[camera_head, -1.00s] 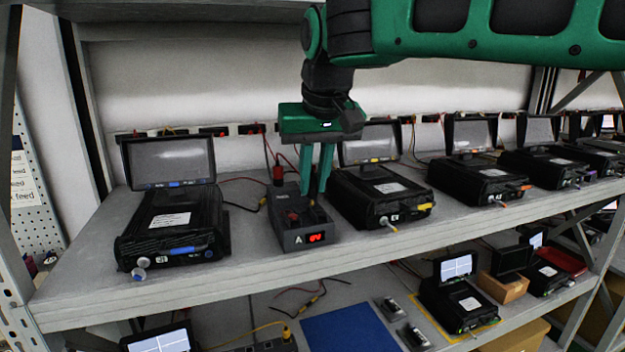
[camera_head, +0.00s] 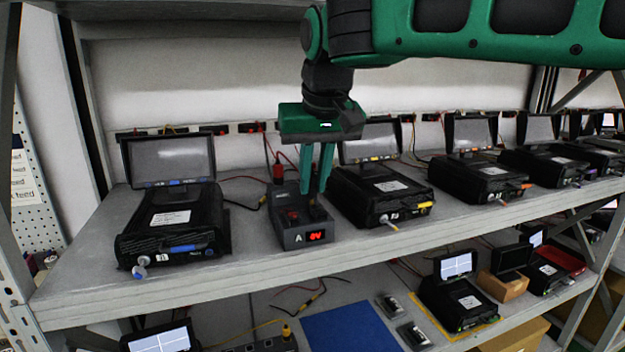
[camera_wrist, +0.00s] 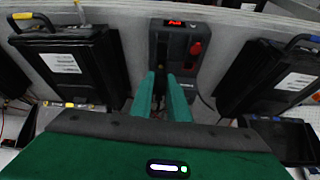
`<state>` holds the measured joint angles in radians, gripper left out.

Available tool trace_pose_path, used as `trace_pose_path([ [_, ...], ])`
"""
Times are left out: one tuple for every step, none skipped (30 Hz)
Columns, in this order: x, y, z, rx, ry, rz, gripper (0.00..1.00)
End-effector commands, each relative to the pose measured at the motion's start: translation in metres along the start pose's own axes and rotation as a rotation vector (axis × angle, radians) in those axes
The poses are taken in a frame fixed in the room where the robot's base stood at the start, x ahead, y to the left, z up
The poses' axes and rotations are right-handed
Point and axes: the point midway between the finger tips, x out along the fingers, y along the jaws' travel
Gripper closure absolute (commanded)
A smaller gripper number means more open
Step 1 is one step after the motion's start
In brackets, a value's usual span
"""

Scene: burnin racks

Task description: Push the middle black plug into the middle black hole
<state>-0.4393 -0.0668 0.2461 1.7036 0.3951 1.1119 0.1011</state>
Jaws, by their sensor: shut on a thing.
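A dark grey box marked A (camera_head: 289,236) with a red lit display stands on the upper shelf. It also shows in the wrist view (camera_wrist: 160,38). My gripper (camera_head: 314,191) points down over the right part of this box. Its green fingers show in the wrist view (camera_wrist: 161,80), shut on a dark, thin thing between them, which looks like the black plug. The fingers and shadow hide most of it, and I cannot tell how deep it sits in a hole. A red plug (camera_wrist: 196,47) stands in the box beside the fingers, apart from them.
A black device with a raised screen (camera_head: 172,222) stands left of the box, and another (camera_head: 381,196) stands close on the right. A red connector (camera_head: 278,172) with cables is behind the box. The shelf's front edge (camera_head: 200,283) runs just before the box.

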Motion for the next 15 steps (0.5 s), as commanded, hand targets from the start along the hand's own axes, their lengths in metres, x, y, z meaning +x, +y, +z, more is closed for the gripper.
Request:
trace_pose_path([
  [0.0005,0.0001,0.0002,0.000,0.000,0.000,0.99],
  [0.0009,0.0001,0.0004,0.000,0.000,0.000,0.99],
  [0.0015,0.0002,0.0006,0.000,0.000,0.000,0.99],
  [0.0019,0.0002,0.0008,0.000,0.000,0.000,0.99],
  [0.0024,0.0002,0.0010,0.000,0.000,0.000,0.99],
  [0.0031,0.0003,0.0013,0.000,0.000,0.000,0.99],
  [0.0036,0.0002,0.0015,-0.001,0.000,0.000,0.99],
  [0.0041,0.0002,0.0017,-0.001,0.000,0.000,0.99],
  [0.0047,0.0002,0.0019,-0.001,0.000,0.000,0.99],
  [0.0052,0.0002,0.0021,-0.001,0.000,0.000,0.99],
  [0.0056,0.0002,0.0023,-0.001,0.000,0.000,0.99],
  [0.0062,0.0002,0.0025,-0.001,0.000,0.000,0.99],
  [0.0066,0.0002,0.0026,-0.001,0.000,0.000,0.99],
  [0.0070,0.0002,0.0028,-0.001,0.000,0.000,0.99],
  [0.0075,0.0002,0.0030,-0.001,0.001,0.000,0.99],
])
